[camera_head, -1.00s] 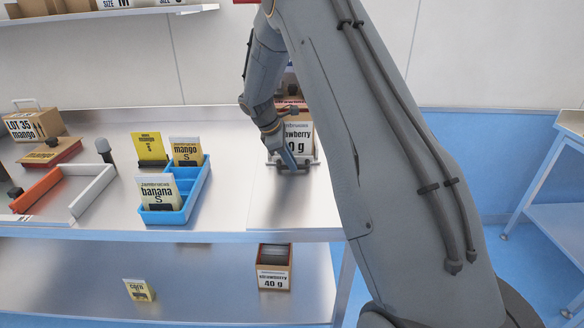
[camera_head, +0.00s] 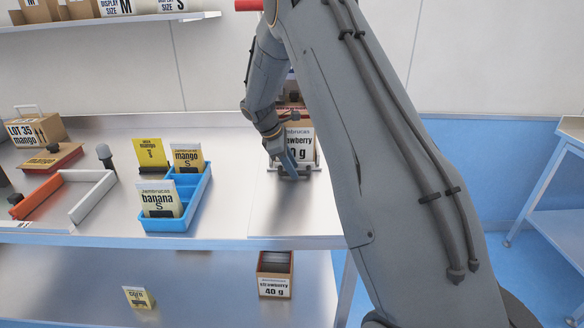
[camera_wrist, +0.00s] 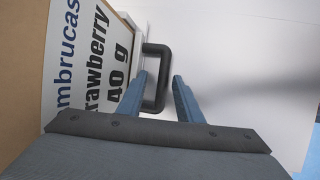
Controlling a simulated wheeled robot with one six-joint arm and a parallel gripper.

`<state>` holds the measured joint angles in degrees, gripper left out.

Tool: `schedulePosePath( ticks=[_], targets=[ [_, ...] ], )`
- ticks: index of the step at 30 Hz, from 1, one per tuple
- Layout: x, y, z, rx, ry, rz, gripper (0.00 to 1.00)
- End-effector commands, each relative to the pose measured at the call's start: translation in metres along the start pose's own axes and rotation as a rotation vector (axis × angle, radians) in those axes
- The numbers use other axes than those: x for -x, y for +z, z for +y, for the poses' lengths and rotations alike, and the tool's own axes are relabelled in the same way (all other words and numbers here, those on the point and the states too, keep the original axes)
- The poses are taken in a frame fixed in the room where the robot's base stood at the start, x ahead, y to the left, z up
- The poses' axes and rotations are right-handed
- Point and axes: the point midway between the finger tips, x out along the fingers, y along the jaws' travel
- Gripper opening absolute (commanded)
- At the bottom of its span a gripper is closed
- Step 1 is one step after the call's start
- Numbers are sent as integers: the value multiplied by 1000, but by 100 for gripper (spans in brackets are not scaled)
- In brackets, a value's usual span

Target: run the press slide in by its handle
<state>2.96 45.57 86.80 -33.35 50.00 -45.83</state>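A press slide's black U-shaped handle (camera_wrist: 164,80) shows in the wrist view, beside a carton labelled strawberry 40 g (camera_wrist: 92,70). My gripper (camera_wrist: 159,77) has its two blue fingers apart, with the handle's long bar between them. A gap shows between the bar and the left finger; the right finger looks close to the bar. In the head view my gripper (camera_head: 291,172) points down at the front of the strawberry carton (camera_head: 302,142). My arm hides most of the press behind the carton.
A blue rack (camera_head: 176,222) with several pouches stands to the left on the bench. An orange and white frame (camera_head: 92,197) and a mango carton (camera_head: 36,131) are further left. Another strawberry carton (camera_head: 274,285) sits on the lower shelf. The bench in front of the handle is clear.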

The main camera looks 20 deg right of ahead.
Motion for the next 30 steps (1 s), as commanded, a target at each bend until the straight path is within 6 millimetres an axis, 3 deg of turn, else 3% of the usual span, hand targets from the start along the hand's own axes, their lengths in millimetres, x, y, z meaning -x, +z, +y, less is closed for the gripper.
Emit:
schedulePosePath(
  ticks=[15,30],
  targets=[
    [69,-1,2,-1,4,1,32],
    [77,0,1,-1,2,1,32]
  ],
)
